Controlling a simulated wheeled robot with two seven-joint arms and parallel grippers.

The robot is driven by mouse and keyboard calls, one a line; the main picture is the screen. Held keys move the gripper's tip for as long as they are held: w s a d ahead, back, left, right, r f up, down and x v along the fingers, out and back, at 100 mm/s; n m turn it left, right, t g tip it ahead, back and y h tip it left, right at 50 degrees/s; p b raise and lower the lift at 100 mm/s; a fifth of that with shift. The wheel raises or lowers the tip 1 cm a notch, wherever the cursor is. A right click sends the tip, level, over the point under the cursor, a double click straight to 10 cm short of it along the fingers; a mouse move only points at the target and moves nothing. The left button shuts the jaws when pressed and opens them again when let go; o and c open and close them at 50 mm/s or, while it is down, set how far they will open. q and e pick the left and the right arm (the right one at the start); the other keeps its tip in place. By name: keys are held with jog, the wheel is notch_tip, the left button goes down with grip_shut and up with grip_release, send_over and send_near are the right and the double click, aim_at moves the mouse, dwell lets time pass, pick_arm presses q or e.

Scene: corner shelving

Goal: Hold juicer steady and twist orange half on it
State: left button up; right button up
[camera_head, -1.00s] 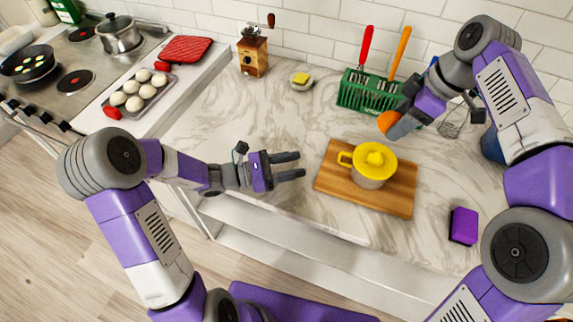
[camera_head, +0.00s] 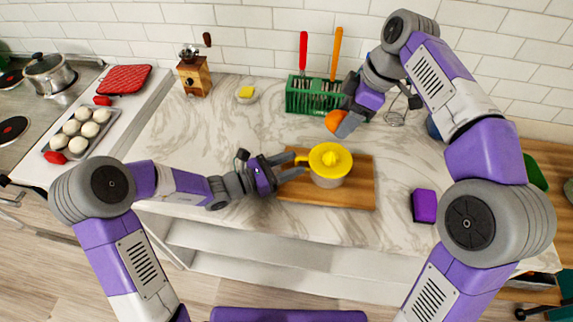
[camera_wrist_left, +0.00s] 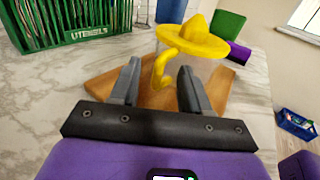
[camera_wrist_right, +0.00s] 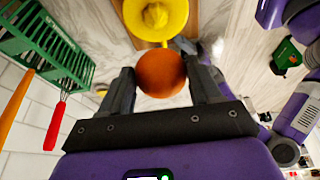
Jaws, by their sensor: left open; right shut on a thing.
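The juicer (camera_head: 329,160) has a yellow top with a ridged cone, a pale base and a yellow handle. It stands upright on a wooden board (camera_head: 350,196). My left gripper (camera_head: 291,167) is open at the handle side. In the left wrist view the juicer handle (camera_wrist_left: 161,68) shows between and beyond the two fingers; I cannot tell if they touch it. My right gripper (camera_head: 345,123) is shut on the orange half (camera_head: 334,121), held above the counter behind the juicer. In the right wrist view the orange half (camera_wrist_right: 161,73) sits between the fingertips, with the juicer beyond.
A green utensil rack (camera_head: 313,95) stands behind the board. A purple block (camera_head: 424,206) lies to the right near the front edge. The counter left of the board is clear.

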pick_arm(q)
grip_shut()
dwell(0.4)
jog(key=shift+c, duration=1.1)
grip_release()
grip_shut()
